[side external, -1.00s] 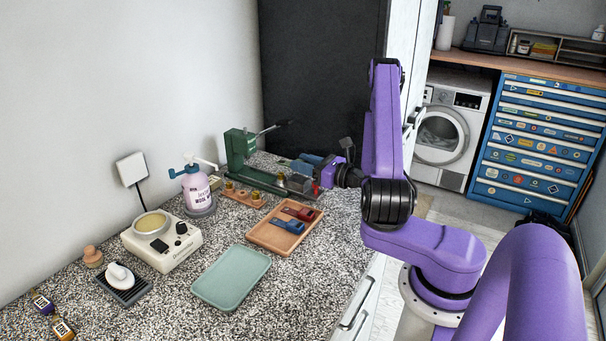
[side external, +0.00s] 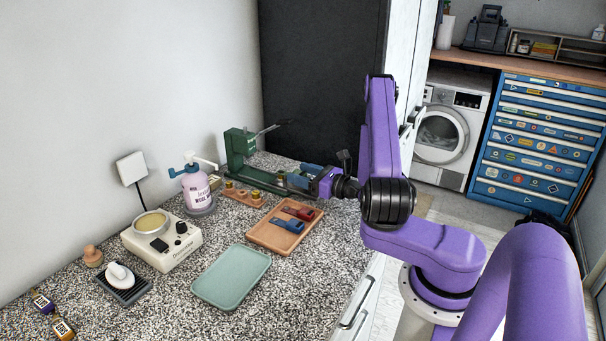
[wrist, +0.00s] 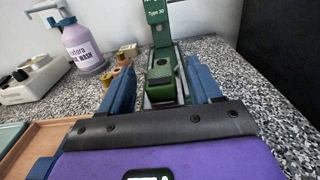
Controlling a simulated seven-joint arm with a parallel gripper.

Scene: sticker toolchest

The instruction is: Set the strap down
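My gripper (side external: 298,177) is low over the front end of the green bench machine (side external: 238,148). In the wrist view its two blue fingers (wrist: 160,92) are spread apart. A green block with a grey top (wrist: 161,77), part of the machine, shows between and beyond them; I cannot tell whether it touches them. No strap is visible between the fingers. A dark red piece (side external: 299,213) and a blue piece (side external: 287,225) lie in the orange-brown tray (side external: 263,239); I cannot tell whether either is a strap. The gripper hides the machine's near end.
A green tray (side external: 231,276) lies empty in front. A soap bottle (side external: 197,191), a small wooden rack with brass pieces (side external: 242,196) and a white heater (side external: 163,246) stand to the left. A dark cabinet (side external: 320,80) rises behind. The counter's right strip is clear.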

